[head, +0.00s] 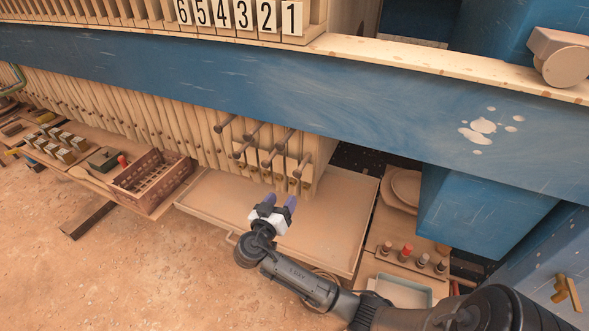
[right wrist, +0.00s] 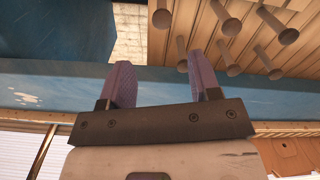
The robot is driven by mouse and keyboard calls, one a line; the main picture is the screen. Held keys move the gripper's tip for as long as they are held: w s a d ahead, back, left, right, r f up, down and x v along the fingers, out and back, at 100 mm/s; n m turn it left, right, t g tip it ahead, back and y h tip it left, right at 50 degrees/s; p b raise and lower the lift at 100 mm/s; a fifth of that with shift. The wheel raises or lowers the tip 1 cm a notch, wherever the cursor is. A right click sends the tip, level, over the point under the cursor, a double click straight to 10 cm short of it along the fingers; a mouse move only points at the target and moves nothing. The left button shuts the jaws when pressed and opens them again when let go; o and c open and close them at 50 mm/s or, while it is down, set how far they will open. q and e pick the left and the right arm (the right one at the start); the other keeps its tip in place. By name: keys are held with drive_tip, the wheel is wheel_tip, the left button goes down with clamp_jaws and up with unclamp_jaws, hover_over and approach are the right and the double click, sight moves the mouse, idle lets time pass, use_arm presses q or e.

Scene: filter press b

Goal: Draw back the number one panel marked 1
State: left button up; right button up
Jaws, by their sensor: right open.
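The number plate 1 (head: 292,18) stands at the right end of a row of plates above the blue beam. Below the beam, the row of beige panels ends on the right, with its end panel (head: 322,165) facing the open gap. Several round peg handles (head: 302,168) stick out near that end; they also show in the right wrist view (right wrist: 268,70). Which peg belongs to panel 1 is not certain. My right gripper (head: 281,201) is open and empty, just in front of and below the pegs, touching none. Its purple fingers also show in the right wrist view (right wrist: 163,82). My left gripper is out of view.
A long blue beam (head: 360,110) crosses above the pegs. A shallow beige tray (head: 330,240) lies under the panels. A brown crate (head: 150,185) stands left of it. Small bottles (head: 405,251) and a blue block (head: 490,215) stand right. The sandy floor in front is open.

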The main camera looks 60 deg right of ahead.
sight(296, 176)
drive_tip(key=shift+m, duration=0.7)
drive_tip(key=d, duration=0.4)
drive_tip(key=w+d, duration=0.1)
drive_tip(key=d, duration=0.4)
drive_tip(key=w+d+p, duration=0.1)
drive_tip(key=d, duration=0.3)
drive_tip(key=shift+w+d, duration=0.15)
drive_tip(key=shift+d, duration=0.15)
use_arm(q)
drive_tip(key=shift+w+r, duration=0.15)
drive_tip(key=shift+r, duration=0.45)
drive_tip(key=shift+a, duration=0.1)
use_arm(e)
drive_tip(key=shift+c, duration=0.2)
drive_tip(key=c, duration=0.6)
clamp_jaws()
